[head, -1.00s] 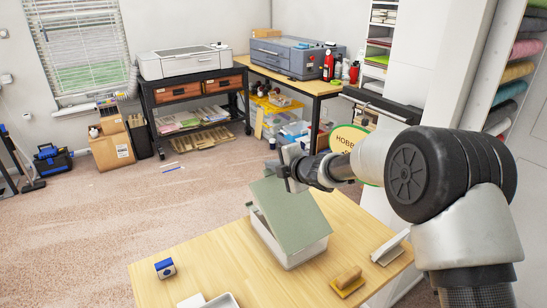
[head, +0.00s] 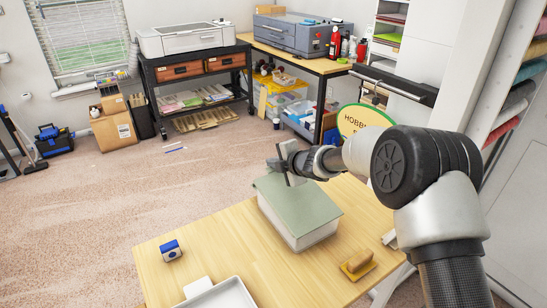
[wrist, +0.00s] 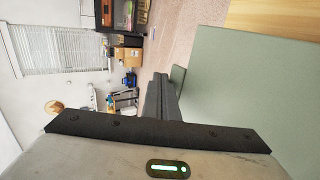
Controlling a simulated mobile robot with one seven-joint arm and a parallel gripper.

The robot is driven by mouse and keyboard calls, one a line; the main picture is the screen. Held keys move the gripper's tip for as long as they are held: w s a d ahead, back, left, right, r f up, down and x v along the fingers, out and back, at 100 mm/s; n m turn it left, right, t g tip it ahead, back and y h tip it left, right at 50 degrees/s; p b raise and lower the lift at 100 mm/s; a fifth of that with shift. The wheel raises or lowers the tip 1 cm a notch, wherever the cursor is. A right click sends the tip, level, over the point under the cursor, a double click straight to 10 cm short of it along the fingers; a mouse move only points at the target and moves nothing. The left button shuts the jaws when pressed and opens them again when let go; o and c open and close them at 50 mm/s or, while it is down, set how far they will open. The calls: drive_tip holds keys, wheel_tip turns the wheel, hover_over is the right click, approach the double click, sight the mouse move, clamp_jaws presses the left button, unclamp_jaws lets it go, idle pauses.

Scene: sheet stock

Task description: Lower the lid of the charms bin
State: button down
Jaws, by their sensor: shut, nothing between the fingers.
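The charms bin (head: 318,236) is a pale box on the wooden table, with a flat grey-green lid (head: 305,205) hinged to it. The lid lies low over the bin, close to level; I cannot tell whether its edge touches the rim all round. Contact between fingertips and lid is unclear.
On the table (head: 215,255) are a blue-and-white block (head: 170,250), a white tray (head: 225,295) at the front edge and a wooden-handled brush (head: 358,264) to the right. A round Hobby sign (head: 360,121) stands behind my arm. The table's left part is mostly clear.

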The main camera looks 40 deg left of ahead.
drive_tip(key=shift+w+a+f+b, duration=0.15)
drive_tip(key=shift+f+b, duration=0.45)
drive_tip(key=shift+f, duration=0.7)
